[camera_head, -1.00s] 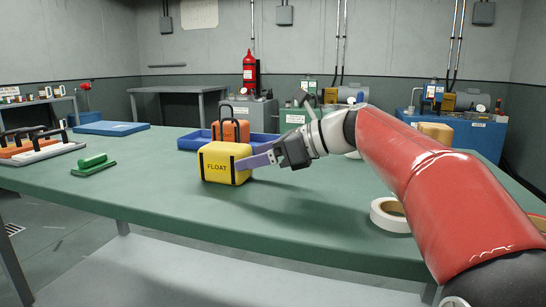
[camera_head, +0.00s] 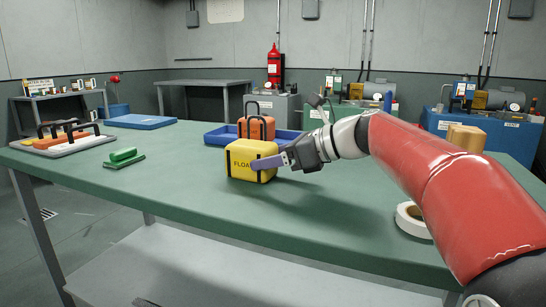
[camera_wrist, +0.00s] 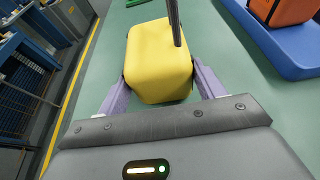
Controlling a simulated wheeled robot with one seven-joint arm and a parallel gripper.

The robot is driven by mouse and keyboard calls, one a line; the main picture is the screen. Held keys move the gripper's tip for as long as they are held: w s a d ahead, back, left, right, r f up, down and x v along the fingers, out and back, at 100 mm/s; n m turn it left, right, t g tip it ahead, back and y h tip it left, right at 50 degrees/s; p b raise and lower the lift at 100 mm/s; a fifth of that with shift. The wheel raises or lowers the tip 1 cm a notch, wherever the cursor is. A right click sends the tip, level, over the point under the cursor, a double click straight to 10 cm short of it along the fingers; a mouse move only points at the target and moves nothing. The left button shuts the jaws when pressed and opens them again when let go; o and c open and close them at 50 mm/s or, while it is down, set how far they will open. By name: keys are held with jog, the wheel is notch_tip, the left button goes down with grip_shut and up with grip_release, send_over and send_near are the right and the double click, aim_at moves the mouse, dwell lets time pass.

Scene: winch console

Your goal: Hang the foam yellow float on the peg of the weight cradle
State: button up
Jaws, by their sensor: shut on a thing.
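In the head view the far finger is hidden behind the float. I cannot make out the weight cradle or its peg.
A green block (camera_head: 122,155) and a grey tray (camera_head: 85,148) with handled pieces are at left. A white tape roll (camera_head: 411,222) lies under my arm. The front middle tabletop is clear.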

jog(key=shift+r+p, duration=2.75)
jog(key=shift+p, duration=0.2)
jog(key=shift+r+p, duration=0.35)
jog(key=shift+r, duration=0.95)
jog(key=shift+a, duration=0.1)
